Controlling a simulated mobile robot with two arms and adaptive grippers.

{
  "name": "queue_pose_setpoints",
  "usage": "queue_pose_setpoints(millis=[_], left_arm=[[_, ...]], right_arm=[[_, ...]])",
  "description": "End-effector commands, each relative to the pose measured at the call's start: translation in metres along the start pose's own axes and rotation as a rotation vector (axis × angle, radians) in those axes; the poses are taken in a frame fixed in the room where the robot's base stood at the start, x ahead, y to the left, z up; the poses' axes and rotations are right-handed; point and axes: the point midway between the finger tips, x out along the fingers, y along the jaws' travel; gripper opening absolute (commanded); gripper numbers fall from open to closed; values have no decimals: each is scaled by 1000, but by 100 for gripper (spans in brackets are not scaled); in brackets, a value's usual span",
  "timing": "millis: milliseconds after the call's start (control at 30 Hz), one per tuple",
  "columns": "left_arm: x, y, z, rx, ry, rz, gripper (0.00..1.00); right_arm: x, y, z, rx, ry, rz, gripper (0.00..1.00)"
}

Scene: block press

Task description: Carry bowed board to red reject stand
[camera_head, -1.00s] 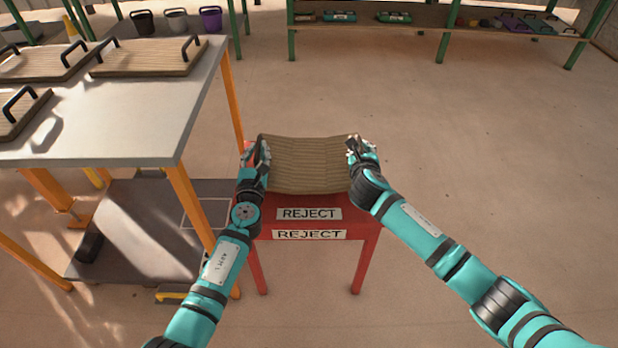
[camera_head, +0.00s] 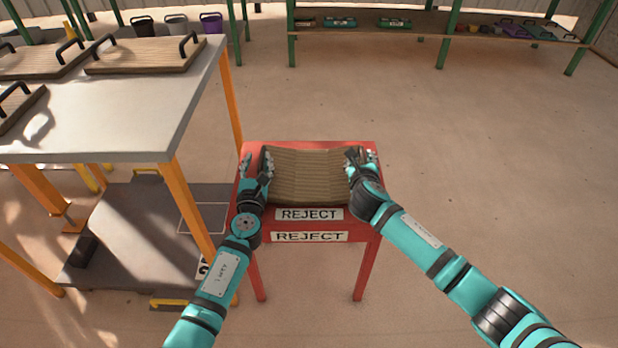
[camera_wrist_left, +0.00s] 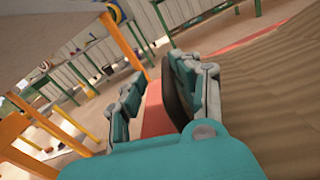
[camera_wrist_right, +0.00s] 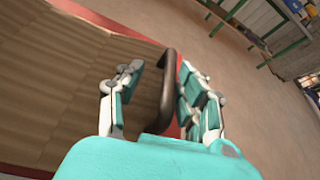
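The bowed board (camera_head: 308,178), ribbed and brown with a sagging middle, lies on the red reject stand (camera_head: 312,146), apparently resting on its top. My left gripper (camera_head: 257,170) is open at the board's left end. In the left wrist view the dark handle (camera_wrist_left: 177,98) stands between its spread fingers, nearer the board-side finger. My right gripper (camera_head: 362,157) is open at the right end. In the right wrist view the other dark handle (camera_wrist_right: 166,95) stands between its fingers, with gaps visible. The board's underside is hidden.
A grey table (camera_head: 120,120) with orange legs and several handled boards (camera_head: 145,54) stands close on the left. A shelf (camera_head: 470,20) with green posts is at the back. The floor to the right is clear.

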Motion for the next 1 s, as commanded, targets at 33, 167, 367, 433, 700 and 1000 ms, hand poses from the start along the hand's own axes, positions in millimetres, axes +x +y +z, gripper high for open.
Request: queue_pose_setpoints(millis=[33,167,367,433,700,1000], left_arm=[[0,-1,0,0,0,-2,36],[0,-1,0,0,1,-1,49],[0,-1,-1,0,2,-3,74],[-1,-2,-2,0,2,-4,74],[0,0,-1,1,1,-1,74],[-19,0,-2,-4,3,0,74]], right_arm=[[0,-1,0,0,0,-1,37],[0,-1,0,0,1,-2,37],[0,-1,0,0,1,-2,37],[0,-1,0,0,0,-1,37],[0,0,0,0,1,-1,37],[0,0,-1,0,1,-1,37]])
